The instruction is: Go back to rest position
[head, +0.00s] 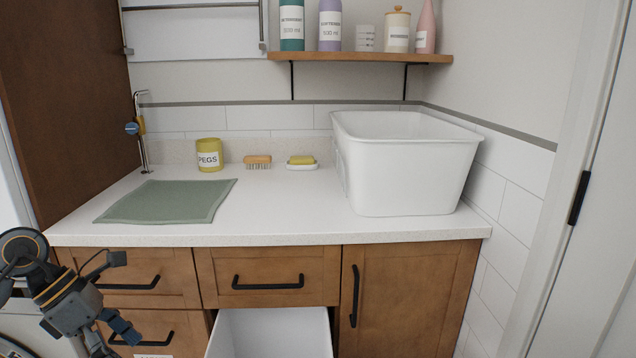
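My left gripper (114,341) is low at the left, in front of the wooden drawers and below the counter's front edge. Its fingers point down and to the right, and its lower part runs to the picture's bottom edge. I see nothing held in it, but its opening is unclear. My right gripper is out of view.
A lower drawer with a white inside (270,335) stands pulled out at the bottom middle. The white counter (285,215) bears a green mat (168,201), a yellow pegs pot (210,155), a brush (257,161), a soap dish (302,166) and a large white tub (405,170).

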